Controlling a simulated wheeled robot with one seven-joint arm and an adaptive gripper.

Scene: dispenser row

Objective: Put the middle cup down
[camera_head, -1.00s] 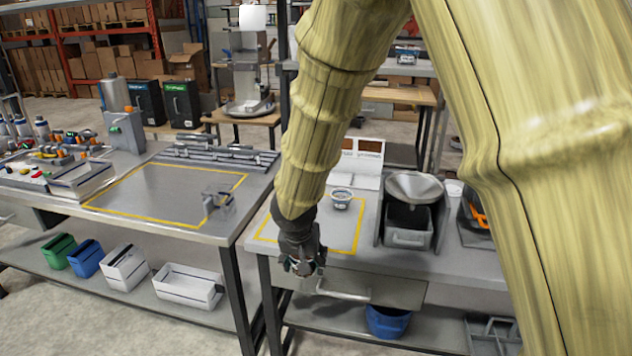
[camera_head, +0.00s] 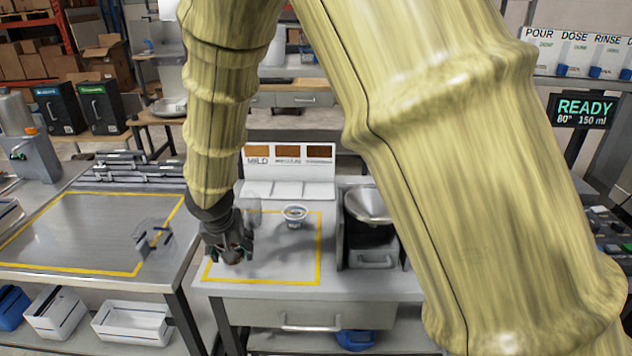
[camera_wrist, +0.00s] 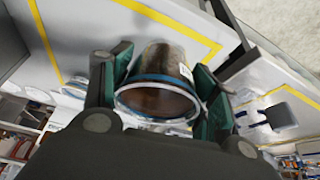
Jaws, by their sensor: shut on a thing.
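My gripper (camera_head: 230,250) is at the front left part of the yellow-outlined area (camera_head: 318,265) on the right-hand table. In the wrist view, its green-padded fingers (camera_wrist: 163,68) are shut on a cup (camera_wrist: 158,103) with a blue band and brown contents. In the head view the held cup is mostly hidden by the gripper, and I cannot tell whether its base touches the table. Another cup (camera_head: 295,217), small and pale with a dark band, stands upright inside the outline, behind and right of my gripper.
A sign board (camera_head: 290,165) with brown swatches stands at the back. A metal funnel-topped dispenser (camera_head: 368,210) stands to the right. A clear object (camera_head: 153,235) is on the left table (camera_head: 90,230). The outlined area's front right is clear. A READY screen (camera_head: 582,110) is at far right.

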